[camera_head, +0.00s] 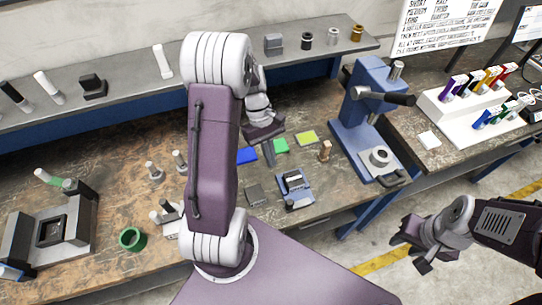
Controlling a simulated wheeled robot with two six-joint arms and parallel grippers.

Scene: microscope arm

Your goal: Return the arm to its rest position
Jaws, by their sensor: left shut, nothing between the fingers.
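My left arm comes up through the middle of the view. Its gripper (268,150) is shut and empty, pointing down above the back part of the workbench, over the blue, green and yellow pieces. The upper arm link hides part of the bench behind it. My right gripper (412,256) is at the lower right, over the floor and clear of the bench. I cannot tell whether its fingers are apart.
The workbench (110,170) holds a blue arbor press (362,110), a small blue fixture (296,188), a green ring (132,239), a grey vise (50,232) and upright pins. A shelf (130,85) runs behind. A white rack (460,108) with coloured handles stands right.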

